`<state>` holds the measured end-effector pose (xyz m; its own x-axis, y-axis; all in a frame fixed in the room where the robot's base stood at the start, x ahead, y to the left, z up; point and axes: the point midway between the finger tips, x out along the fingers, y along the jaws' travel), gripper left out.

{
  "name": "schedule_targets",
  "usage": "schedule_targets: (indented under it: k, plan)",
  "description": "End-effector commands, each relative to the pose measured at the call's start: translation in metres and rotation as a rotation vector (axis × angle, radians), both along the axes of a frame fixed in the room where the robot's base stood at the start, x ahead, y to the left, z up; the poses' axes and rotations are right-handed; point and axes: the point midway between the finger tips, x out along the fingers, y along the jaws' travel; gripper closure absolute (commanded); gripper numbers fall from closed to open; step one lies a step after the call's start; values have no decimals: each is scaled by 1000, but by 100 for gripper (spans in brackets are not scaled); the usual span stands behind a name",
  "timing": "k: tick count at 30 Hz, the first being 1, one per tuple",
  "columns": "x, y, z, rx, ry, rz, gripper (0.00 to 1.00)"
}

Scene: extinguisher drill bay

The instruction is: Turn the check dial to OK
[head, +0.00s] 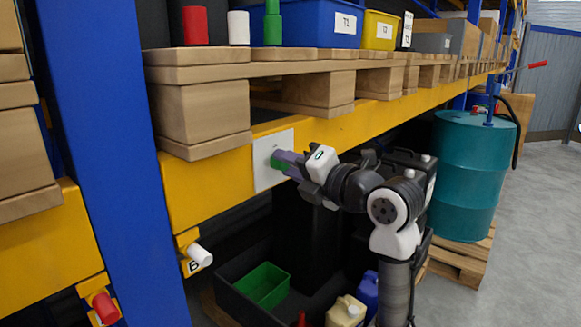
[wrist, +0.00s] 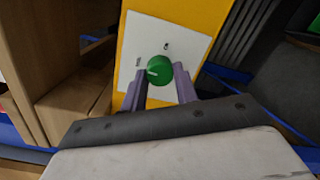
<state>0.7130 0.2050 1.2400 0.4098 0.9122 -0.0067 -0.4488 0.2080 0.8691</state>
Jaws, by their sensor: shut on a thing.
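The check dial is a round green knob (wrist: 159,70) on a white plate (wrist: 186,40) in the wrist view. A pale pointer line on the knob points to the left in that view. Two small marks sit on the plate, one above the knob and one to its upper left; their lettering is too small to read. In the head view the plate (head: 261,178) is on the yellow beam, and the dial (head: 276,161) is mostly hidden by my fingers. My gripper (head: 286,162) is shut on the dial, with one purple finger on each side of it.
The yellow beam (head: 205,188) carries wooden pallets (head: 200,110) just above the dial. A blue post (head: 105,150) stands at the left. A white peg (head: 200,255) and a red one (head: 105,307) stick out lower left. A dark crate with a green bin (head: 264,285) is below.

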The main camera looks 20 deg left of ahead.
Motion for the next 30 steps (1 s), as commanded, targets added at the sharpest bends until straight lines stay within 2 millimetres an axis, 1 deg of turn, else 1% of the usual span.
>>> schedule_targets:
  k: [8,30]
  plan:
    - [0,-1,-1,67,192,-1,93]
    - [1,-1,2,302,858,-1,93]
